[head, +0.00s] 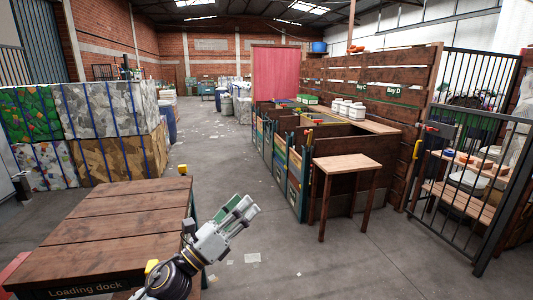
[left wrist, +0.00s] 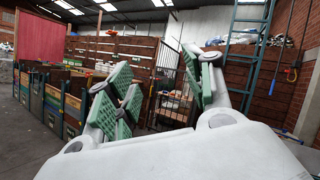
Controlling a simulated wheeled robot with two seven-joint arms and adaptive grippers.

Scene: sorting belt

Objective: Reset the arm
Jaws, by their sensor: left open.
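My left gripper (head: 238,211) rises from the bottom of the head view, just right of the loading dock's near corner. Its green-padded fingers point up and to the right. In the left wrist view the left gripper (left wrist: 160,84) is open, with a wide gap between its pads and nothing in it. Its fingers face the sorting bays and a metal gate and touch nothing that I can see. My right gripper is in neither view.
The wooden loading dock (head: 105,225) fills the lower left. A small wooden table (head: 347,163) stands before the sorting bays (head: 297,172). A barred gate (head: 470,190) is at the right. Strapped bales (head: 105,110) are stacked at the left. The floor between is mostly clear, with scraps of litter.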

